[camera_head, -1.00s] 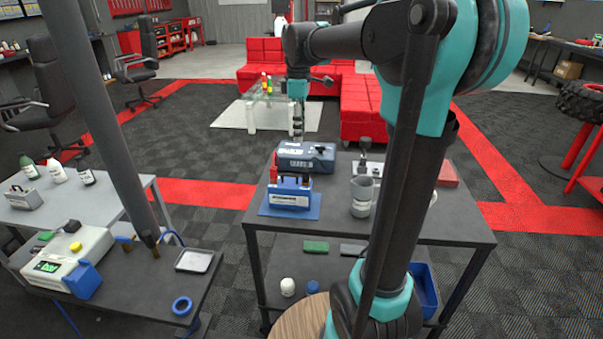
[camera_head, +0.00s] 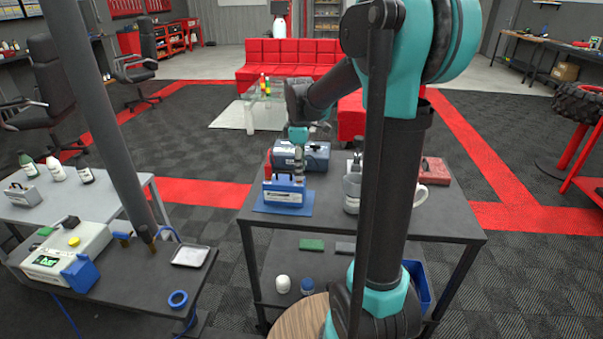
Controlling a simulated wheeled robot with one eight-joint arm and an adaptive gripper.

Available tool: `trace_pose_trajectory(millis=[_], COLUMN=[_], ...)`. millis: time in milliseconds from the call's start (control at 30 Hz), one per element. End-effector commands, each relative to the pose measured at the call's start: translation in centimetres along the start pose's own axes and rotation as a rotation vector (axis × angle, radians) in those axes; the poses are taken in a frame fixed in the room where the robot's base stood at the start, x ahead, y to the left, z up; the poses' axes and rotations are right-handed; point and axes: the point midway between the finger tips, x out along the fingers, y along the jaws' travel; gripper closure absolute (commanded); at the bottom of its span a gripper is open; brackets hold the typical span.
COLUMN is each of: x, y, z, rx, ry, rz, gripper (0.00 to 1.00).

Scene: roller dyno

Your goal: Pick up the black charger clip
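A blue charger (camera_head: 284,194) with a pale label stands on a blue mat (camera_head: 303,208), at the front left of the middle cart's top. A red clip (camera_head: 268,171) stands at its left side. My gripper (camera_head: 298,174) points down at the charger's right upper side. The black charger clip cannot be made out clearly; the spot at the charger's right is covered by my gripper's dark fingers. Whether the fingers touch or hold anything is too small to tell.
A dark blue-grey case (camera_head: 316,157) stands right behind the charger. A bench with a white meter (camera_head: 68,252) is at left.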

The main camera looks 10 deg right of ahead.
Motion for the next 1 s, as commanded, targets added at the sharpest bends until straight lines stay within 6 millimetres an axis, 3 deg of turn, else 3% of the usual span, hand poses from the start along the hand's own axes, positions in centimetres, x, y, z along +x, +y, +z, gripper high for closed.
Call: trace_pose_trajectory(millis=[267, 600, 1000], x=[0.38, 0.32, -0.07], y=[0.09, 0.02, -0.01], z=[0.06, 0.0, -0.04], rx=[0.0, 0.0, 0.0], ry=[0.001, 0.0, 0.0], rz=[-0.001, 0.0, 0.0], gripper=[0.6, 1.0, 1.0])
